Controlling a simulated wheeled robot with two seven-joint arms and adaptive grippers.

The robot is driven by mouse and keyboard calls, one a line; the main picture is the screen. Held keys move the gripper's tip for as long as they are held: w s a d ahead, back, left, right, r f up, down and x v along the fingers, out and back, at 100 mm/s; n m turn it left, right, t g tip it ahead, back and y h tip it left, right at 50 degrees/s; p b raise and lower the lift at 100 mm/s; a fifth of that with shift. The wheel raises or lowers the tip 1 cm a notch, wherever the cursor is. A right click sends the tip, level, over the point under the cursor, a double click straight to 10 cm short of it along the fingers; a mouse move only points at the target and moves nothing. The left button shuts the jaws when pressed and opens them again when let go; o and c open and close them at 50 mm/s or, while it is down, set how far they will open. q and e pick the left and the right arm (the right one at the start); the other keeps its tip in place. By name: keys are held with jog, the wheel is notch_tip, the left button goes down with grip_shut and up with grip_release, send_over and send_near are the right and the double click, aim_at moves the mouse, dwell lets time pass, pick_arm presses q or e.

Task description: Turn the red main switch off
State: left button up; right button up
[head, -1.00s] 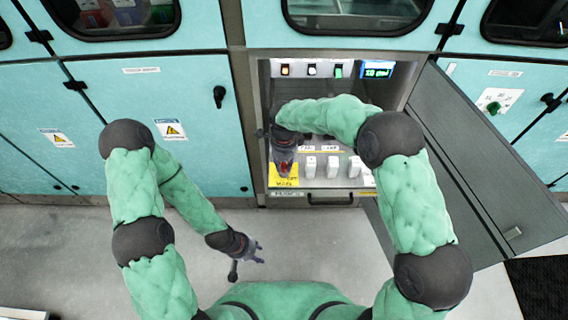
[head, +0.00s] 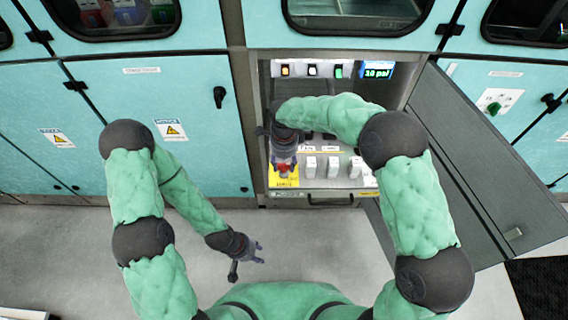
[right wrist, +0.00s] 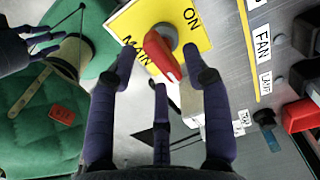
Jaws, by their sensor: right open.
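The red main switch handle (right wrist: 162,55) sits on a yellow plate (right wrist: 128,24) marked MAIN and ON. In the right wrist view the handle lies slanted, its pale-marked end toward the gripper. The handle (head: 283,168) and plate (head: 285,183) also show at the lower left of the open cabinet in the head view. My right gripper (right wrist: 160,75) is open, its fingers spread on both sides of the handle's near end; I cannot tell whether they touch it. My left gripper (head: 257,255) is open and empty, low over the floor in front of the cabinet.
White breaker switches (head: 333,167) stand right of the yellow plate. Rocker switches (head: 312,71) and a display (head: 377,70) are higher up. The open cabinet door (head: 465,150) stands at the right.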

aim_at(284, 165)
notch_tip(284, 165, up, 11)
dwell(0.3)
jog(key=shift+f, duration=0.15)
dwell(0.4)
